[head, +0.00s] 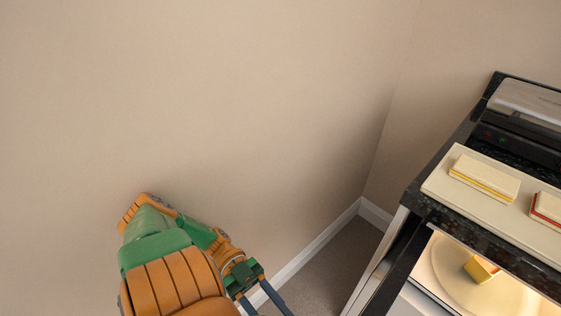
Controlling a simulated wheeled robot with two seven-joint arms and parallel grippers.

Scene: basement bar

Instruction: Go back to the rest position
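My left arm comes in at the bottom left, orange and green, bent in front of the wall. Its gripper (266,302) points down near the bottom edge. Its two dark blue fingers stand apart with only floor and skirting visible between them. The fingertips reach the picture's lower edge, so their ends may be cut off. The gripper is clear of the appliance at the right. My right gripper is not in view.
A dark-topped appliance (412,191) stands at the right, its lit inside showing a round plate (449,272) with a yellow block (482,269). A cream board (440,183) on top carries two sandwich-like blocks (485,177). A plain wall (230,90) stands behind my arm.

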